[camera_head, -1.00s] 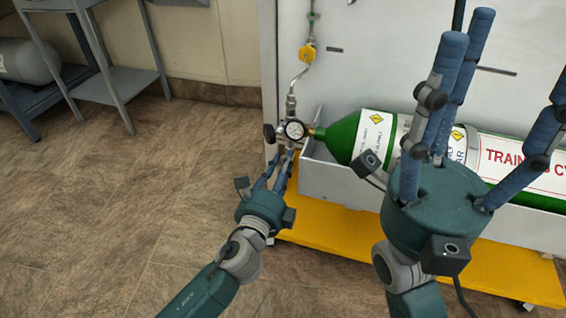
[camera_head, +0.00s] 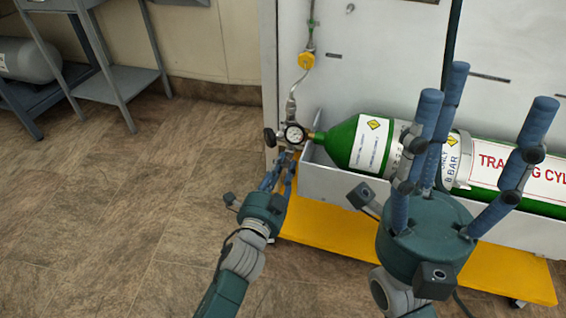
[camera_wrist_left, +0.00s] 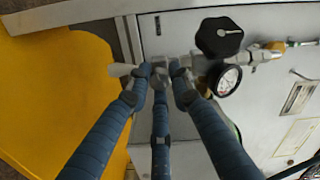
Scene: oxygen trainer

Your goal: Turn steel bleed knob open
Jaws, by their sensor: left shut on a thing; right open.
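The regulator with its round gauge (camera_head: 294,133) sits at the neck of the green cylinder (camera_head: 342,139). A black knob (camera_head: 269,137) is on its left; the same black knob (camera_wrist_left: 219,37) and gauge (camera_wrist_left: 227,80) show in the left wrist view. My left gripper (camera_head: 279,172) is just below the regulator. In the left wrist view its fingers (camera_wrist_left: 162,72) are closed together around a small steel part (camera_wrist_left: 179,67), which looks like the bleed knob and is mostly hidden by them. My right gripper (camera_head: 455,130) is open and empty, in front of the cylinder.
The cylinder lies in a grey tray (camera_head: 335,186) above a yellow base (camera_head: 325,225). A pipe with a yellow valve (camera_head: 306,60) rises along the panel. A grey side table (camera_head: 122,82) stands at the far left; the floor between is clear.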

